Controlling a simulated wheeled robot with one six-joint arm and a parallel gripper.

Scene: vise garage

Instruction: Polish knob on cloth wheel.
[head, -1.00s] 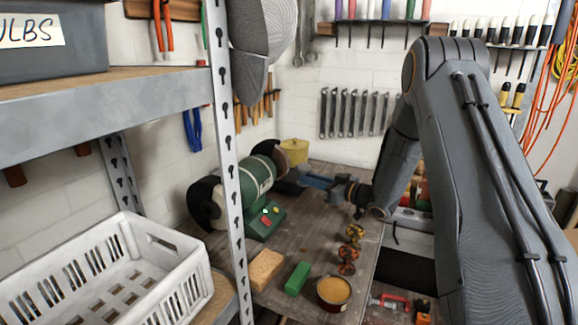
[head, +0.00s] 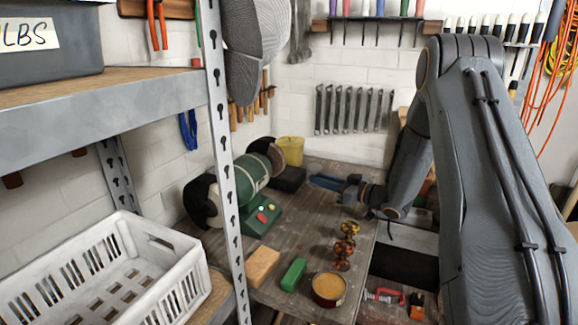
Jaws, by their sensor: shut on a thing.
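The green bench grinder (head: 250,174) stands on the workbench behind the shelf post. Its pale cloth wheel (head: 205,206) shows at its near left end, partly under a dark guard, and another guarded wheel is at its right end. Small coloured buttons and lights are on its base. Several brass knobs (head: 343,253) stand close together at the bench's right side. My gripper (head: 335,182) is low over the back of the bench, right of the grinder and apart from it. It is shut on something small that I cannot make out. A bluish bar shows at its tip.
A tan block (head: 262,266), a green bar (head: 293,274) and a round tin (head: 329,290) lie at the bench front. A yellow pot (head: 290,150) stands behind the grinder. The shelf post (head: 228,170) and white crate (head: 110,275) fill the left. Mid-bench is clear.

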